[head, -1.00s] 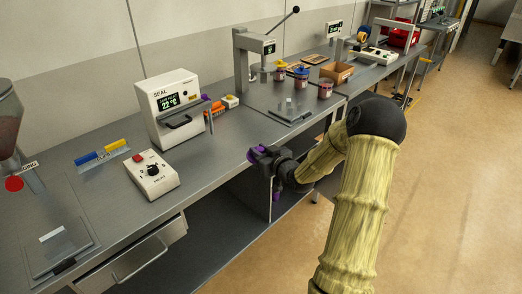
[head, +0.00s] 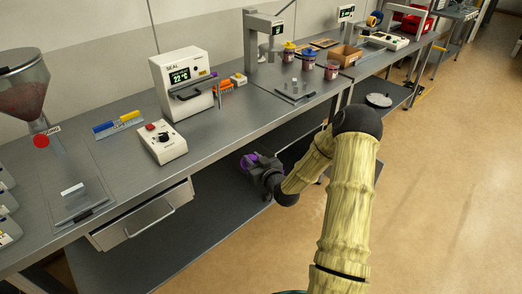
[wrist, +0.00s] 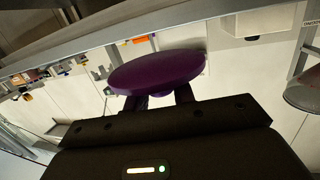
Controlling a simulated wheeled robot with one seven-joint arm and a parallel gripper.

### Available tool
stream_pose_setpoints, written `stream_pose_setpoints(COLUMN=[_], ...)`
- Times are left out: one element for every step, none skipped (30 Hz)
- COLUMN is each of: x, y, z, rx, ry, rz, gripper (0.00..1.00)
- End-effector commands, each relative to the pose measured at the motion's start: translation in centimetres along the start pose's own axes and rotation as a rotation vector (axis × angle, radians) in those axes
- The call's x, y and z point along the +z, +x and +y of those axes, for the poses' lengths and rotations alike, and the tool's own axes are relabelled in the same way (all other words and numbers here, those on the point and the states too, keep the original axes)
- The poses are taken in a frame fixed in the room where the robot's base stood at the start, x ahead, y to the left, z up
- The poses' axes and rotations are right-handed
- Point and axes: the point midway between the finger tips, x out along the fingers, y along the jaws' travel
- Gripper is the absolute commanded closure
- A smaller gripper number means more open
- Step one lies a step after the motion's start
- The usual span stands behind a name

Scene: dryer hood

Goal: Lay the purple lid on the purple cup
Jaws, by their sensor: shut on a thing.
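My gripper (head: 254,163) is shut on the purple lid (head: 247,160), in front of the bench's front edge and lower in the picture than the worktop. In the wrist view the lid (wrist: 157,72) is a round purple disc across the two dark fingers (wrist: 158,97), seen tilted. No purple cup can be made out clearly. A small purple patch (head: 215,75) shows beside the SEAL machine, mostly hidden, and I cannot tell what it is.
The SEAL machine (head: 182,84), a knob box (head: 162,142) and an orange rack (head: 224,87) stand on the steel bench (head: 135,175). Cups with yellow (head: 289,51), blue (head: 309,59) and red (head: 331,70) tops stand farther back. A drawer (head: 145,215) stands partly open. The right floor is clear.

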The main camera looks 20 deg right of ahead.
Motion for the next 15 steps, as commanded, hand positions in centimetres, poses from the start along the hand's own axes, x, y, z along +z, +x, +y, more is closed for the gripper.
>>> stream_pose_setpoints(x=[0.9, 1.3, 1.9, 2.3, 2.8, 3.5, 4.1, 4.7, 5.6, 6.4, 7.2, 8.4, 9.3, 10.2, 11.3], y=[0.1, 0.2, 0.2, 0.2, 0.3, 0.3, 0.3, 0.3, 0.2, 0.2, 0.1, -0.1, -0.3, -0.5, -0.8], z=[-0.7, -1.0, -1.5, -1.8, -2.2, -2.7, -3.1, -3.5, -4.2, -4.7, -5.3, -6.1, -6.7, -7.3, -8.1], rx=[0.000, 0.002, 0.006, 0.009, 0.012, 0.017, 0.020, 0.025, 0.031, 0.037, 0.043, 0.052, 0.061, 0.069, 0.081], ry=[0.003, 0.005, 0.006, 0.006, 0.008, 0.008, 0.010, 0.010, 0.012, 0.013, 0.014, 0.014, 0.015, 0.014, 0.014], rz=[-0.003, -0.002, -0.002, -0.002, -0.002, -0.002, -0.003, -0.002, -0.004, -0.005, -0.006, -0.009, -0.009, -0.011, -0.013], gripper=[0.96, 0.96, 0.96, 0.96, 0.96, 0.96, 0.96, 0.96, 0.96, 0.96, 0.96, 0.96, 0.96, 0.96, 0.96])
